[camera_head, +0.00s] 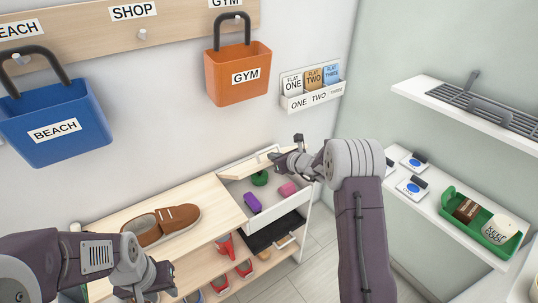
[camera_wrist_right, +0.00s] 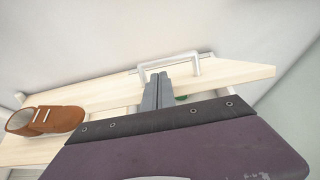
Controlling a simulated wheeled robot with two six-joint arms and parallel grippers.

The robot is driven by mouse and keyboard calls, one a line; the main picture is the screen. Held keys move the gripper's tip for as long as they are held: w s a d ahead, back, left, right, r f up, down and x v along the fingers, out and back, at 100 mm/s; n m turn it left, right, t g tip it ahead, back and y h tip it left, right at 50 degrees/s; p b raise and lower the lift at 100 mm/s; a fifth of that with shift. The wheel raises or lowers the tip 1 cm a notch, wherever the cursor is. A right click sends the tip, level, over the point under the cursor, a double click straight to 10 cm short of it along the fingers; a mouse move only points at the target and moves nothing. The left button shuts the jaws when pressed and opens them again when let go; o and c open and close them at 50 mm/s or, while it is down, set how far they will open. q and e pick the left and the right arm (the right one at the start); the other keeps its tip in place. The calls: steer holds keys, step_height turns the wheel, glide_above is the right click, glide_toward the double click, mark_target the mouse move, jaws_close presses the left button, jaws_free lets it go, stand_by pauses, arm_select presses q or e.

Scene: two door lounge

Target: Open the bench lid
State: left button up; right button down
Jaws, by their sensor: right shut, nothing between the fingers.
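The bench lid (camera_head: 245,166) is a pale wood panel at the right end of the wooden bench (camera_head: 190,228). It stands raised and tilted, and the white compartment (camera_head: 283,207) below it shows open. My right gripper (camera_head: 275,157) is at the lid's right end, its fingers shut and empty. In the right wrist view the shut fingers (camera_wrist_right: 157,90) lie in front of the lid (camera_wrist_right: 225,72), near its pale bar handle (camera_wrist_right: 170,64). I cannot tell whether they touch it. My left gripper (camera_head: 143,293) is low at the left, and its fingers are unclear.
A purple item (camera_head: 252,203), a green item (camera_head: 260,178) and a pink item (camera_head: 288,189) lie in the compartment. Brown shoes (camera_head: 162,224) sit on the bench. Orange (camera_head: 237,75) and blue (camera_head: 57,125) bins hang above. Shelves (camera_head: 440,210) stand at right.

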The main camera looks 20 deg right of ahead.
steer(key=x, duration=0.2)
steer(key=shift+w+f, duration=0.1)
steer(key=shift+w, duration=0.15)
steer(key=shift+w+a+f, duration=0.1)
steer(key=shift+w+a, duration=0.1)
steer(key=shift+a, duration=0.1)
steer(key=shift+w+d+f, duration=0.1)
steer(key=shift+p, duration=0.3)
